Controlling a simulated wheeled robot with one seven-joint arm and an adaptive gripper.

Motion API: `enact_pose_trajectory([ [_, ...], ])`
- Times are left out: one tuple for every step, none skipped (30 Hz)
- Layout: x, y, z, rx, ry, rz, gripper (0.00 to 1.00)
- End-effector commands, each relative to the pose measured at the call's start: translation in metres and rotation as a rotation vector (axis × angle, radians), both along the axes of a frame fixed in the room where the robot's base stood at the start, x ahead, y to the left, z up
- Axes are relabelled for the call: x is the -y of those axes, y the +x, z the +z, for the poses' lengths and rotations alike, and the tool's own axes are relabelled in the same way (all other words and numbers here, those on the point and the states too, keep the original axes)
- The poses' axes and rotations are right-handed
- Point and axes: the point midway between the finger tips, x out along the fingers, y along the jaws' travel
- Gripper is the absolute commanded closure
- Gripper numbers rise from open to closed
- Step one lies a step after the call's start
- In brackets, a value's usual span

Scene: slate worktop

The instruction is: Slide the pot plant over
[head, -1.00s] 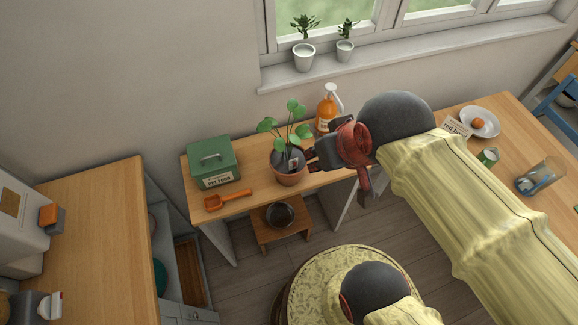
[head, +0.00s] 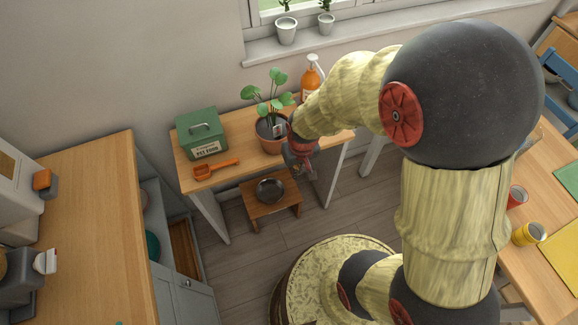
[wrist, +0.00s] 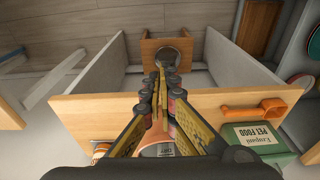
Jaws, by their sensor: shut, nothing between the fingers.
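The pot plant is a terracotta pot (head: 268,144) with round green leaves and a small label. It stands upright on the narrow wooden side table (head: 228,178), near the front edge. My gripper (head: 304,172) is at the pot's right front side in the head view, pointing down by the table's front edge. Its fingers are together with nothing between them. In the wrist view the closed fingertips (wrist: 161,80) show over the table edge, and part of the pot (wrist: 156,142) shows beneath the finger links. I cannot tell whether gripper and pot touch.
A green pet food box (head: 203,132) and an orange scoop (head: 215,168) are left of the pot. An orange pump bottle (head: 311,80) stands behind it. A low stool (head: 258,208) with a dark bowl (head: 270,190) stands below. Bare tabletop lies between scoop and pot.

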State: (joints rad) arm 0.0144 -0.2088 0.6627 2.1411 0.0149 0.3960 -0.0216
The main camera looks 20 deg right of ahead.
Motion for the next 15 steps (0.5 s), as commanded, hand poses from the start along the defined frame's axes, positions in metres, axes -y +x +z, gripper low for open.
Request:
enact_pose_trajectory([
  [0.0,0.016,0.003,0.046,-0.001,0.001,1.0],
  [0.0,0.024,0.006,0.07,-0.002,0.002,1.0],
  [0.001,0.032,0.009,0.097,-0.003,0.002,1.0],
  [0.001,0.036,0.011,0.114,-0.003,0.003,1.0],
  [0.001,0.039,0.011,0.123,-0.003,0.004,1.0],
  [0.001,0.041,0.011,0.133,-0.004,0.005,1.0],
  [0.001,0.043,0.01,0.138,-0.005,0.005,1.0],
  [0.001,0.044,0.009,0.141,-0.005,0.006,1.0],
  [0.001,0.045,0.006,0.141,-0.005,0.006,1.0],
  [0.001,0.046,0.002,0.141,-0.005,0.007,1.0],
  [0.001,0.046,-0.002,0.14,-0.005,0.007,1.0],
  [0.001,0.048,-0.008,0.139,-0.005,0.007,1.0],
  [0.001,0.049,-0.012,0.138,-0.005,0.007,1.0],
  [0.001,0.05,-0.018,0.138,-0.005,0.007,1.0],
  [0.001,0.052,-0.025,0.138,-0.005,0.007,1.0],
])
